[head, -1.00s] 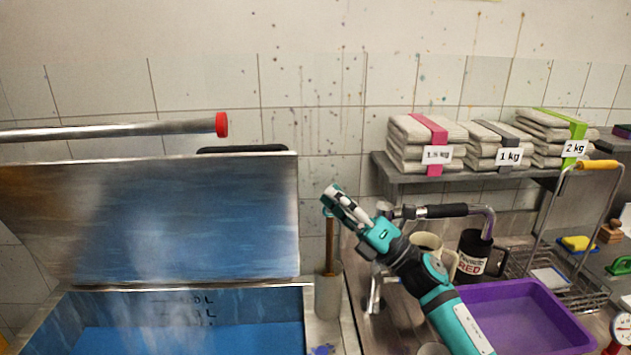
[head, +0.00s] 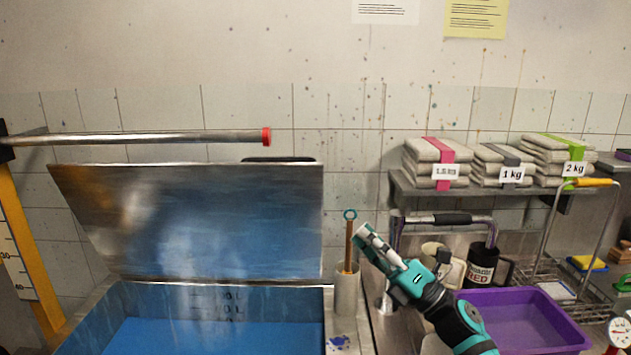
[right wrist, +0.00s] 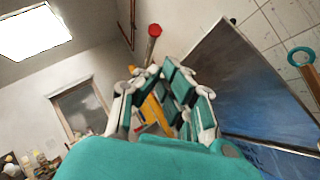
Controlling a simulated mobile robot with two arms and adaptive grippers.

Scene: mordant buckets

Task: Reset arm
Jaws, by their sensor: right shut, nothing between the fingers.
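My right gripper (head: 364,234) is teal, white and black. It is shut and empty, raised in front of the tiled wall and pointing up and to the left. Its tips show just right of the ring-topped wooden handle in the grey holder (head: 346,295); I cannot tell the gap in depth. In the right wrist view, my right gripper's fingers (right wrist: 160,88) point up towards the room, with nothing held. My left gripper is in neither view.
A blue-lined tank (head: 85,318) with a raised metal lid (head: 200,222) stands at left, under a red-capped bar (head: 190,138). A purple tub (head: 525,325), dark mug (head: 482,268) and wire rack (head: 590,305) are at right. A shelf (head: 400,187) bears folded cloth stacks.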

